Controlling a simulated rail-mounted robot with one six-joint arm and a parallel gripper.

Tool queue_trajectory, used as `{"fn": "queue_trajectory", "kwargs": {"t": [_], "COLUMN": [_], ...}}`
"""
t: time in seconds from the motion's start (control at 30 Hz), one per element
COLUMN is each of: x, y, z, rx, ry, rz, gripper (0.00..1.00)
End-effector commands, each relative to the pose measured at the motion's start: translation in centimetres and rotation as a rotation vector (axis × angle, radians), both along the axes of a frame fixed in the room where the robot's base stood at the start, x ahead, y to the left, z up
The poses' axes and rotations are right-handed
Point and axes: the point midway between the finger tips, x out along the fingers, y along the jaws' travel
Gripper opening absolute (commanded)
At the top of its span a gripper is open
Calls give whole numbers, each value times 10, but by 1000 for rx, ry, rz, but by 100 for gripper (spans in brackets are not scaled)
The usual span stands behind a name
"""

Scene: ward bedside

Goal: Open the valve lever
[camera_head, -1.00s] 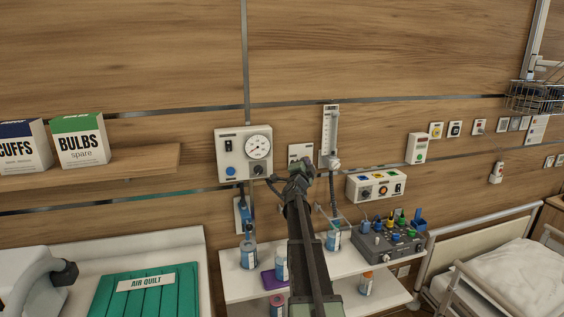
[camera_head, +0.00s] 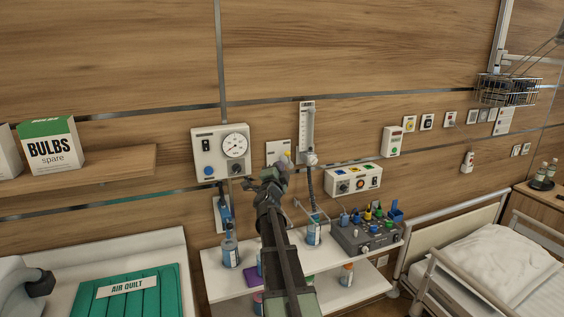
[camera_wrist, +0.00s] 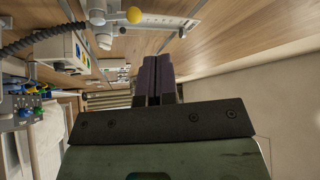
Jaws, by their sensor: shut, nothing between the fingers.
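A lever with a yellow ball knob (camera_wrist: 133,14) shows at the top of the wrist view. It sits beside a white valve body (camera_wrist: 97,12) with a dark corrugated hose. The valve body appears to be the base of the white flowmeter (camera_head: 307,130) on the wall. In the head view my gripper (camera_head: 275,172) is just left of the flowmeter's base.
A gauge box (camera_head: 220,155) is on the wall to the left. A control box (camera_head: 353,179) is to the right. Below is a white shelf (camera_head: 222,287) with bottles (camera_head: 231,251) and a grey device (camera_head: 365,238). A bed (camera_head: 500,262) stands at right.

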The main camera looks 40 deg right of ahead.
Motion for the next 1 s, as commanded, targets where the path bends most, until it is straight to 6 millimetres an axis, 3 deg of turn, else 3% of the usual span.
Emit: {"fn": "queue_trajectory", "kwargs": {"t": [0.1, 0.2, 0.73, 0.83, 0.93, 0.97, 1.0], "x": [-13, -18, -19, -7, 14, 16, 19], "y": [21, 30, 34, 40, 69, 84, 113], "z": [1, 1, 1, -7, -32, -44, -66], "rx": [-1, 0, -2, 12, 11, 9, 7], "ry": [0, 0, 4, 69, 277, 368, 511], "rz": [1, 0, 1, 73, 267, 344, 462], "gripper": [0, 0, 0, 0, 0, 0, 0]}}
